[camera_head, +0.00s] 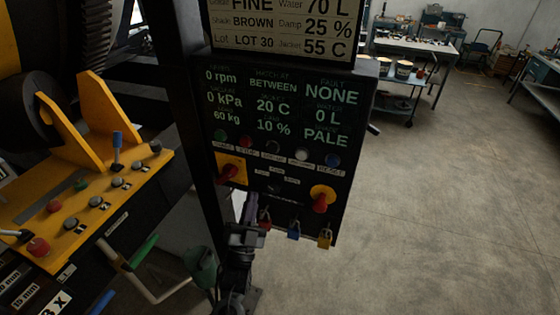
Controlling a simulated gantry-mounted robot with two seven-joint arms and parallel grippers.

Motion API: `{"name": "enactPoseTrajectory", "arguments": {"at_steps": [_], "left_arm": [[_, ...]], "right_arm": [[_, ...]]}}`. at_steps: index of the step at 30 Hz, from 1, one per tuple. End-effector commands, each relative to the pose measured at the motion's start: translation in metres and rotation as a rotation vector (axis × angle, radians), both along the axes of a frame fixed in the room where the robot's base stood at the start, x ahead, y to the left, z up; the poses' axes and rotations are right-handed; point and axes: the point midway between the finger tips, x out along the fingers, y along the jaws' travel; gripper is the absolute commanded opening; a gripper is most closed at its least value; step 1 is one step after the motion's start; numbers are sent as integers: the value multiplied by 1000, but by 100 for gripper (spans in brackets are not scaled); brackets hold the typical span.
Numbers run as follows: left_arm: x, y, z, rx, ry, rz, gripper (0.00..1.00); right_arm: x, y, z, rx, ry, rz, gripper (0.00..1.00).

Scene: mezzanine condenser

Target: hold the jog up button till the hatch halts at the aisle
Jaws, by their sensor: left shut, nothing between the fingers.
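The control panel (210,110) faces me, and its display (273,87) reads HATCH AT BETWEEN and FAULT NONE. Below the display runs a row of buttons: green (220,135), red (246,139), a dark one (272,146), white (301,154) and blue (332,160). Their small labels are too blurred for me to pick out the jog up button. My left gripper (250,204) is shut and empty, pointing up in front of the panel's lower left part, below the button row. It hides part of the panel there. My right gripper is out of view. I cannot identify the hatch.
Red rotary knobs on yellow plates sit left (229,172) and right (320,202) on the panel. Red, blue (294,230) and yellow (325,238) padlocks hang at its bottom. A yellow console (110,185) with levers and buttons stands left. Open floor (440,210) lies right.

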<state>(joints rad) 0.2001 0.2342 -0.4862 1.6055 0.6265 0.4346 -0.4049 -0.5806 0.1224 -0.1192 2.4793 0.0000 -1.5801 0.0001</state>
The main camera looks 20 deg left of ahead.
Motion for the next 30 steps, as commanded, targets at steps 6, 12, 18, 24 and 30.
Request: {"name": "enactPoseTrajectory", "arguments": {"at_steps": [6,12,18,24,30], "left_arm": [[14,-2,39,9,-91,-8,0],[17,-2,50,9,-112,-8,0],[17,-2,51,8,-112,-9,0],[18,-2,50,8,-112,-8,0],[31,-3,48,8,-113,-7,0]], "right_arm": [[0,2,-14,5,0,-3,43],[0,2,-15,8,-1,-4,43],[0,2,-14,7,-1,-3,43],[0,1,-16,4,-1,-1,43],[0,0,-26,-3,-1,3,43]]}}
